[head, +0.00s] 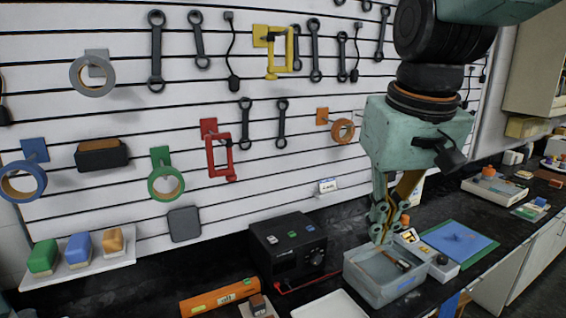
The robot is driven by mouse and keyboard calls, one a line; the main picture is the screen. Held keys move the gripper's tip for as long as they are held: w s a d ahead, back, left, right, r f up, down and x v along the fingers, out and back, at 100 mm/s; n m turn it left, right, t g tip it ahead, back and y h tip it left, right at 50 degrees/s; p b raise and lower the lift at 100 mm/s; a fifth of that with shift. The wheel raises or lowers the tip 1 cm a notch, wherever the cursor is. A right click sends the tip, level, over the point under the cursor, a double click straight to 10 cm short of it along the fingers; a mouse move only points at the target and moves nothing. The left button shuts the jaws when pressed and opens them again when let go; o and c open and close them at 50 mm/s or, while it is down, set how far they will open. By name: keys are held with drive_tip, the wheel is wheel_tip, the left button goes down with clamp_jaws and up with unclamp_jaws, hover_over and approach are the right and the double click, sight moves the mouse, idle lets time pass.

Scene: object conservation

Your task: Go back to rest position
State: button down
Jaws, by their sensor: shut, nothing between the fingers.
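My gripper (381,240) hangs from the teal arm at the right of centre in the head view. It points downward, and its fingers are together with nothing visible between them. The fingertips are above or just in front of the back left part of a grey open bin (378,287) on the dark bench; the exact height is hard to tell. A small dark and brown item (397,261) lies in the bin.
A black box device (288,252) stands left of the bin. An orange level (221,297) and a white tray (330,306) lie in front. A blue and green mat (460,242) lies to the right. Tools and tape rolls hang on the slatted wall (340,92) behind.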

drive_tip(key=s+d+f+b, duration=0.1)
drive_tip(key=s+f, duration=0.1)
drive_tip(key=s, duration=0.4)
drive_tip(key=s+d+f+m+b, duration=0.1)
drive_tip(key=s+f+b, duration=0.1)
drive_tip(key=s, duration=0.5)
drive_tip(key=s+d+f+t+b, duration=0.1)
drive_tip(key=s+f+b, duration=0.1)
drive_tip(key=s, duration=0.5)
drive_tip(key=shift+d+f+m, duration=0.3)
drive_tip(key=shift+d+f, duration=0.05)
drive_tip(key=shift+f, duration=0.55)
